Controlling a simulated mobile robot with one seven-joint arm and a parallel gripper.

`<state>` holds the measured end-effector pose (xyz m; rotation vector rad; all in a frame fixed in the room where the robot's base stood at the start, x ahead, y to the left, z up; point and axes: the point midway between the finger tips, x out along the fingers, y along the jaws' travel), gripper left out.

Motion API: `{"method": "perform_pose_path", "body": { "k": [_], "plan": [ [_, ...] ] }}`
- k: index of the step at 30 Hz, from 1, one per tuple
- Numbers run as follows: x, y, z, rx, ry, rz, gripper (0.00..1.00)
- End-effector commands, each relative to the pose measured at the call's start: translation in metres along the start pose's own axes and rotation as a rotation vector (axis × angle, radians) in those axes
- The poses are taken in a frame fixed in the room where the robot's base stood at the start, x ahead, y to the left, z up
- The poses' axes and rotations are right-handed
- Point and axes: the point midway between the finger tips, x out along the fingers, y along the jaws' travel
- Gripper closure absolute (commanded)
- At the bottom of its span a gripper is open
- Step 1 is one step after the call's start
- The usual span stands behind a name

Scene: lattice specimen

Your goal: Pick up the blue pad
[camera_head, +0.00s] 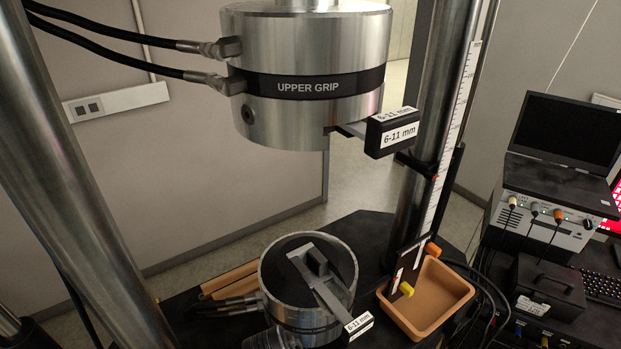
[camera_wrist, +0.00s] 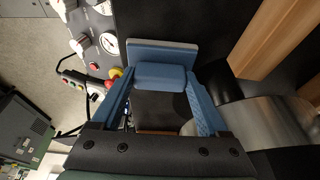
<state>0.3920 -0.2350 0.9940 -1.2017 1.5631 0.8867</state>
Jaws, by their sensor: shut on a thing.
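The blue pad (camera_wrist: 162,54) is in the wrist view, a blue block with a wider, paler plate along its far edge. My gripper (camera_wrist: 160,77) has its two blue fingers on either side of the pad's narrower part, shut on it. A dark surface lies beyond and below the pad; I cannot tell whether the pad touches it. Neither the pad nor my gripper shows in the head view.
Wooden bars (camera_wrist: 270,42) and a metal cylinder (camera_wrist: 262,120) are close on the right in the wrist view. A gauge panel (camera_wrist: 100,35) is at upper left. The head view shows the upper grip (camera_head: 305,60), lower grip (camera_head: 308,312) and orange tray (camera_head: 455,285).

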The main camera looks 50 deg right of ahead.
Motion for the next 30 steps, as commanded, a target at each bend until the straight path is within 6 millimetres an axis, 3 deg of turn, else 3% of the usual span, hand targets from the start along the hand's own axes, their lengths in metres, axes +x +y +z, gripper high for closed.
{"method": "perform_pose_path", "body": {
  "k": [5,11,24,30],
  "plan": [
    [-0.003,-0.001,-0.001,0.001,0.001,-0.002,0.77],
    [-0.020,-0.001,-0.006,0.002,0.001,-0.004,0.77],
    [-0.124,0.000,-0.038,0.000,-0.001,-0.001,0.77],
    [-0.152,0.000,-0.047,-0.001,0.000,-0.001,0.77]
  ]
}}
